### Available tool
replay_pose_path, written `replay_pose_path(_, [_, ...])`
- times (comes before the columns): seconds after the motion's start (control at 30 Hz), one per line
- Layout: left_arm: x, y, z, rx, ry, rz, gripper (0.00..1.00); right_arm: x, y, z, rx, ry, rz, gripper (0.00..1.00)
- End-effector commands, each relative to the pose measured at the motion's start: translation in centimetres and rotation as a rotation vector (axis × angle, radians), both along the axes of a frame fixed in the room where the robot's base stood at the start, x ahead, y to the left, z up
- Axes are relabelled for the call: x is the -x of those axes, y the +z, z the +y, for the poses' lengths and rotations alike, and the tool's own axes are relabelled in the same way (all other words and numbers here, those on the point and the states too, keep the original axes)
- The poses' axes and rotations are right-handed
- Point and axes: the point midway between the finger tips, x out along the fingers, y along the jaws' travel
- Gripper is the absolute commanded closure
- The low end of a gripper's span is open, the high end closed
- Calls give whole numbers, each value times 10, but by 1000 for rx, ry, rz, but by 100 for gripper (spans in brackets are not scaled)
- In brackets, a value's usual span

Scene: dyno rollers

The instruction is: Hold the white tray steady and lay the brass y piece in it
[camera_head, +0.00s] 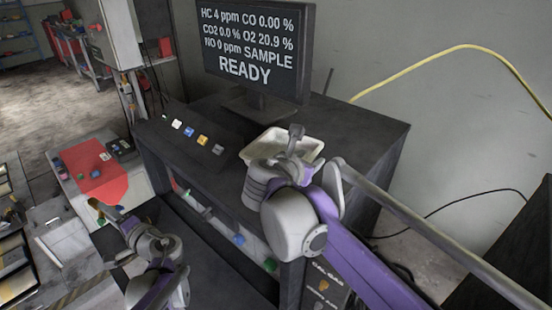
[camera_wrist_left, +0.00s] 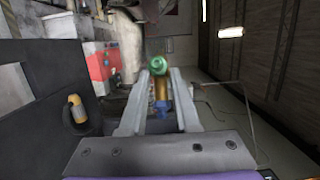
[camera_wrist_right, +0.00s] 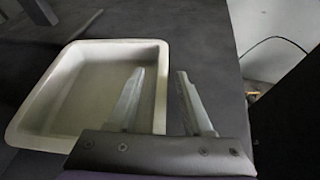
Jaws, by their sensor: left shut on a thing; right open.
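The white tray (camera_head: 256,151) sits on the dark cabinet top below the monitor, partly hidden by my right gripper (camera_head: 295,142). In the right wrist view, the empty tray (camera_wrist_right: 60,98) fills the left side. My right gripper (camera_wrist_right: 161,72) is open there, one finger over the tray's inside and the other outside its right wall; contact cannot be told. My left gripper (camera_head: 107,212) is shut on the brass y piece (camera_head: 95,204), away from the tray at lower left. In the left wrist view, the brass y piece (camera_wrist_left: 160,90) shows green and blue ends between the fingers.
The monitor (camera_head: 258,48) stands behind the tray. A sloped panel with coloured buttons (camera_head: 188,132) lies left of it. A yellow hose (camera_head: 450,57) hangs on the wall. The cabinet top right of the tray is clear.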

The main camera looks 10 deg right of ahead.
Motion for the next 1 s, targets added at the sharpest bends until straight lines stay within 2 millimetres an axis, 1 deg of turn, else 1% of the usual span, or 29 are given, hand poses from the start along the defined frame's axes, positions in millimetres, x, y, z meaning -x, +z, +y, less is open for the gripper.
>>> replay_pose_path(0.07, [0,0,0,0,0,0,100,0,0,0,0,0,0,50])
replay_pose_path(0.1, [0,0,0,0,0,0,100,0,0,0,0,0,0,51])
replay_pose_path(0.37, [0,0,0,0,0,0,100,0,0,0,0,0,0,98])
replay_pose_path(0.4, [0,0,0,0,0,0,100,0,0,0,0,0,0,100])
replay_pose_path(1.0, [-1,0,1,2,6,1,100,0,0,0,0,0,0,100])
